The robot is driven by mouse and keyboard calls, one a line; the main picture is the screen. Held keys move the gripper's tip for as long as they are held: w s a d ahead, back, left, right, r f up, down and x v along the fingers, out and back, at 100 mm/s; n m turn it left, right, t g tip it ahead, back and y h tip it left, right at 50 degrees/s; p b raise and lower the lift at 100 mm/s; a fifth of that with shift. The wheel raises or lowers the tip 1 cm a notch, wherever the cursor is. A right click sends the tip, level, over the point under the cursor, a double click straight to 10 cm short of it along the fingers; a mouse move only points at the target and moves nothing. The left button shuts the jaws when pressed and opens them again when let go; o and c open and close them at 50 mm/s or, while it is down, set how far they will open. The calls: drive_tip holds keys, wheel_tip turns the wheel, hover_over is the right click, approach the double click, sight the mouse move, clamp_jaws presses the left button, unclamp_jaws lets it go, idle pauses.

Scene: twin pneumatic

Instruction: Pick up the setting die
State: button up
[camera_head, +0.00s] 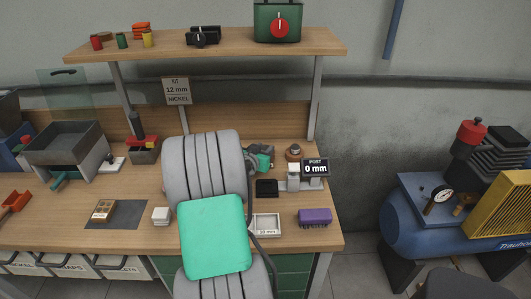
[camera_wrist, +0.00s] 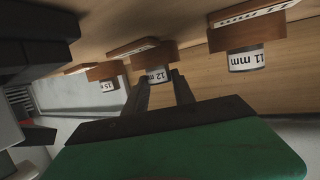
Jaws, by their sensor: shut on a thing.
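In the wrist view, the setting die marked 12 mm (camera_wrist: 156,74) is a pale cylinder with a brown upper part as pictured. My gripper (camera_wrist: 159,80) has its two dark fingers on either side of it and is shut on it. The die lies in a row between one marked 11 mm (camera_wrist: 246,60) and a smaller one (camera_wrist: 107,84) whose label looks like 15. I cannot tell whether the held die is clear of its place. In the head view my own arm hides the gripper and this row.
In the head view, a sign (camera_head: 178,91) reads 12 mm NICKEL. A display (camera_head: 315,168) reads 0 mm beside a small device. A purple block (camera_head: 315,218) and a white tray (camera_head: 265,225) are on the bench right of my arm. A shelf (camera_head: 230,42) runs above.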

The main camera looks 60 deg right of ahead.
clamp_jaws()
drive_tip(key=shift+r, duration=0.1)
idle(0.3)
